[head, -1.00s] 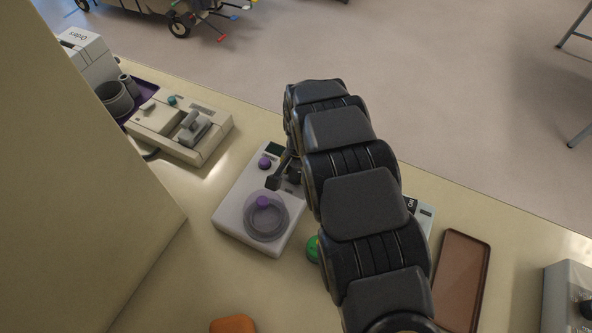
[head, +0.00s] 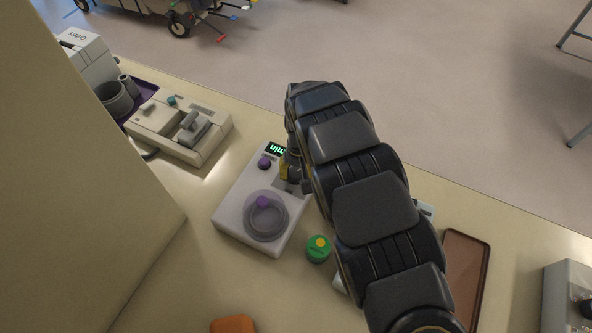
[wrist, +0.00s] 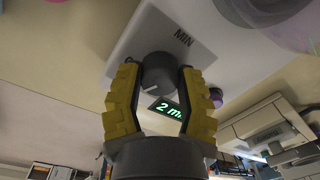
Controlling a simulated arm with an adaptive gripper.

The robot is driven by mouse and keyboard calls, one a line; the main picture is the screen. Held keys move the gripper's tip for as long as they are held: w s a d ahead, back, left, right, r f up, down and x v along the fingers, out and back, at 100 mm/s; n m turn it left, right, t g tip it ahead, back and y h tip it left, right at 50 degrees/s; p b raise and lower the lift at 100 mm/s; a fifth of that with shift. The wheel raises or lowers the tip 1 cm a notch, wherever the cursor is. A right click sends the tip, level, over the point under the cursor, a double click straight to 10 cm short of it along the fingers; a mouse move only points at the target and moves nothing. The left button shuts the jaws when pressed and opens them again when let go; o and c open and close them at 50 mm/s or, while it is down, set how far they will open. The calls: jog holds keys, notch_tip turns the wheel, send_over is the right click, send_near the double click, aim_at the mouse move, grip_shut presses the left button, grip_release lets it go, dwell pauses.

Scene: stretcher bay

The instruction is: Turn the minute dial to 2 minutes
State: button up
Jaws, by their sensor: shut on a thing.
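The white device (head: 235,211) lies on the counter in the head view. Its small display (head: 277,149) is lit green; in the wrist view the display (wrist: 167,107) reads "2" and the start of "min". The dark grey minute dial (wrist: 159,66), with a pale pointer line, is between the yellow pads of my gripper (wrist: 158,80), beside the "MIN" label. My gripper is shut on the dial. In the head view my gripper (head: 289,170) is at the device's right side, partly behind my arm, and the dial is hidden.
A purple knob (head: 264,162) and a round clear dish (head: 247,221) are on the device. A green round container (head: 317,250) with a yellow spot stands right of it. A brown tray (head: 482,265) lies at right. Another beige device (head: 206,146) stands at left.

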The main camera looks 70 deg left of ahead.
aim_at(299, 172)
jog(key=shift+f+n, duration=0.1)
jog(key=shift+n, duration=0.2)
jog(key=o, duration=1.1)
jog(key=shift+o, duration=0.2)
notch_tip(299, 172, up, 12)
jog(key=shift+w, duration=0.3)
